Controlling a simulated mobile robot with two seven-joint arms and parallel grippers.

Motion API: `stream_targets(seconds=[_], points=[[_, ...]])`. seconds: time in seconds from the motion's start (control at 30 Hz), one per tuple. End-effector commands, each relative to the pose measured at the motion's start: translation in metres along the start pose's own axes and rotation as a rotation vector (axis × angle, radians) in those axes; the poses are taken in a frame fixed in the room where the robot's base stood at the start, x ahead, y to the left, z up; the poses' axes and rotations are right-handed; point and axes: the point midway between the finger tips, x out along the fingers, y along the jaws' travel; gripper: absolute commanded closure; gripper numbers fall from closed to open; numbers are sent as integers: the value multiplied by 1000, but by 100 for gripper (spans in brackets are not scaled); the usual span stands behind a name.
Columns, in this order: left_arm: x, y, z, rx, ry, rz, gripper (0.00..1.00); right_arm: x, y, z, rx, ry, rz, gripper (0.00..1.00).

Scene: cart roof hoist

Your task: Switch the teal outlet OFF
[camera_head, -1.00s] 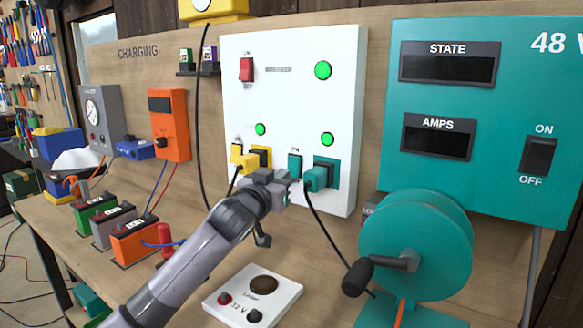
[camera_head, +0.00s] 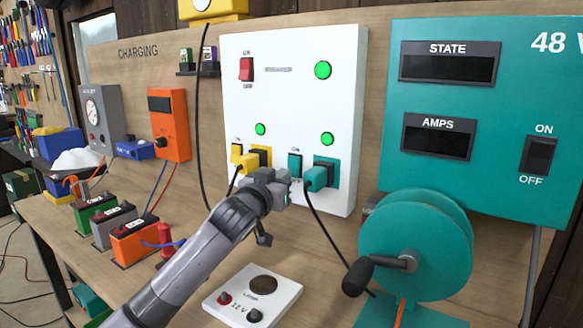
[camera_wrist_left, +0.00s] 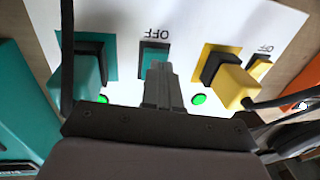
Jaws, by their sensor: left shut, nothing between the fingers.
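The white panel (camera_head: 294,100) carries a teal switch (camera_head: 295,163) beside a teal socket (camera_head: 332,170) with a teal plug (camera_head: 316,179) in it. A green light (camera_head: 327,139) above that socket is lit. In the left wrist view my fingers (camera_wrist_left: 158,82) point at the teal switch (camera_wrist_left: 154,58), which shows under an OFF label. The fingers hide its near edge, so I cannot tell contact or which way the rocker is tipped. My right gripper is not in view.
A yellow plug (camera_head: 243,160) and its yellow switch sit left of my gripper. A red switch (camera_head: 246,69) is higher on the panel. The teal plug's black cable hangs toward a teal reel (camera_head: 425,225). A white lamp box (camera_head: 252,297) lies on the bench below.

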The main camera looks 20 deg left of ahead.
Motion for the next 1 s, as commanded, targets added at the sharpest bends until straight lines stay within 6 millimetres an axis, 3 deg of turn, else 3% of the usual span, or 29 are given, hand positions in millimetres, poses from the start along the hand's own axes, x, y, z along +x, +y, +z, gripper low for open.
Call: stream_targets(seconds=[1.0], points=[[13, 2, 2, 0, 1, 0, 100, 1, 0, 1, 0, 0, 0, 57]])
